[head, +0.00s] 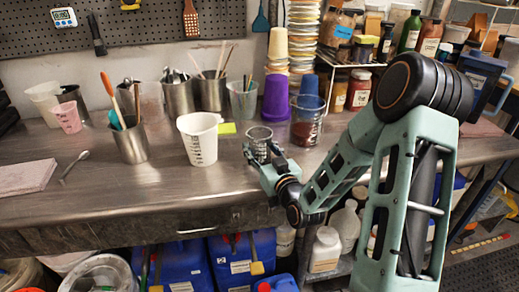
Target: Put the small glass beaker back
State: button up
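A small glass beaker (259,140) stands upright near the front middle of the metal workbench (330,158). My gripper (262,152) is at the beaker, reaching in from the front right. One finger shows on each side of the beaker's lower part. I cannot tell whether the fingers press on the glass or whether the beaker is lifted. A larger glass beaker (306,128) with dark reddish contents stands behind it to the right.
A white plastic measuring jug (198,145) stands left of the gripper. Metal cups with tools (131,143), a spoon (75,165) and a folded cloth (25,177) lie farther left. Stacked cups (275,97) and jars (359,90) crowd the back. The bench's front edge (130,208) is clear.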

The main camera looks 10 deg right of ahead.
aim_at(264, 154)
jog(key=shift+w+f, duration=0.1)
jog(key=shift+f, duration=0.15)
jog(key=o, duration=1.2)
jog(key=shift+r+p, duration=0.1)
jog(key=shift+p, duration=0.2)
jog(key=s, duration=0.2)
jog(key=s+d, duration=0.1)
jog(key=s, duration=0.5)
jog(key=shift+s+d, duration=0.15)
jog(key=shift+d, duration=0.15)
jog(key=shift+s+r+p, duration=0.1)
jog(key=shift+r+p, duration=0.05)
jog(key=shift+p, duration=0.55)
jog(key=s+p, duration=0.1)
jog(key=p, duration=0.2)
jog(key=shift+d, duration=0.15)
jog(key=shift+s+d+f+p, duration=0.1)
jog(key=shift+s+f+p, duration=0.35)
jog(key=shift+p, duration=0.65)
jog(key=shift+s+r, duration=0.15)
